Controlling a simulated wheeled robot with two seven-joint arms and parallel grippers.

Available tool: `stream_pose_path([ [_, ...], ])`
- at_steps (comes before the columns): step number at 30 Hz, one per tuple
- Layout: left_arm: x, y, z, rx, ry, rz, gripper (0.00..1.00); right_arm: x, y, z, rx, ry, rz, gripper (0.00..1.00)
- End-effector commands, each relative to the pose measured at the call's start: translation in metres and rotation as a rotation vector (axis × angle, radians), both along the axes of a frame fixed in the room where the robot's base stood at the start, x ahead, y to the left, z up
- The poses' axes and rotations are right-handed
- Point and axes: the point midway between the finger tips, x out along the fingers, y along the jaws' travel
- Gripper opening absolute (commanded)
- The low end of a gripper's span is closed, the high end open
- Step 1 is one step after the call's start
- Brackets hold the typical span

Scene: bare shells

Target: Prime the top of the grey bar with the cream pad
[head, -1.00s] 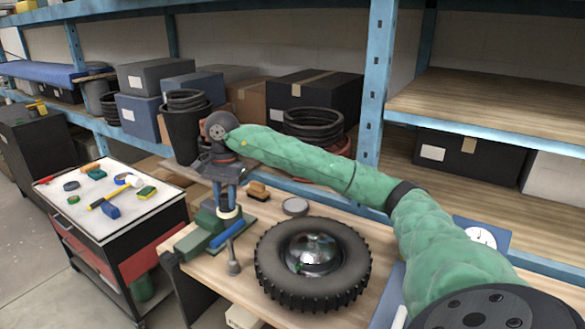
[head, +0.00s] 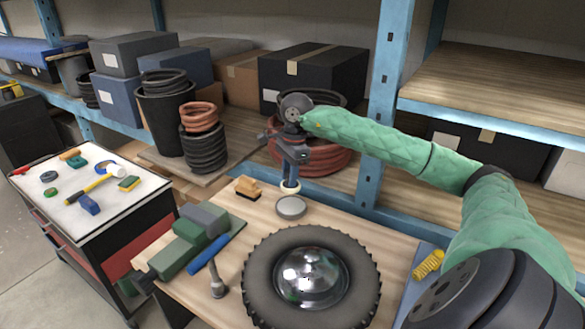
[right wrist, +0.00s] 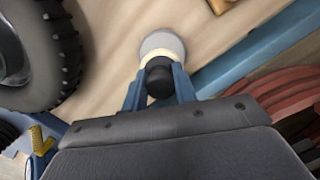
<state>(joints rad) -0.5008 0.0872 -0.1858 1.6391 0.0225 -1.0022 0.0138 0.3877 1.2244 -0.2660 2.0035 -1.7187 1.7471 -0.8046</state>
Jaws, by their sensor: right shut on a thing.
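The cream pad (head: 291,188) is at the lower end of a dark-handled applicator. My right gripper (head: 291,172) is shut on it and holds it upright, pad down. In the right wrist view, its fingers (right wrist: 159,92) close on the dark knob, with the cream pad (right wrist: 164,56) beyond. A round grey tin or disc (head: 291,207) lies on the bench right by the pad; it also shows in the wrist view (right wrist: 157,41). I cannot tell if pad and disc touch. The grey bar (head: 208,214) sits in the green vise (head: 176,255), left of the gripper. My left gripper is not in view.
A tyre with a shiny hub (head: 258,275) fills the bench front. A wooden brush (head: 248,188) lies behind the vise, a blue-handled tool (head: 208,254) beside it. Red hoses (head: 325,158) and black boxes stand on the shelf behind. A tool cart (head: 120,207) stands left.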

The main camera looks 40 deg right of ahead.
Motion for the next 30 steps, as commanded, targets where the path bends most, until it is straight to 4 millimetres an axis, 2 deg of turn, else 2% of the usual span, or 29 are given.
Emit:
stream_pose_path([
  [8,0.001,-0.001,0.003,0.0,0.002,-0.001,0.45,-0.001,-0.002,-0.006,0.0,0.0,-0.011,0.1],
  [24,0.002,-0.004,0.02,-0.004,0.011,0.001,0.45,-0.002,-0.001,-0.051,0.001,0.0,-0.01,0.1],
  [30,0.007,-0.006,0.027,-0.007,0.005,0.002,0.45,-0.001,-0.002,-0.06,0.0,-0.001,-0.009,0.1],
])
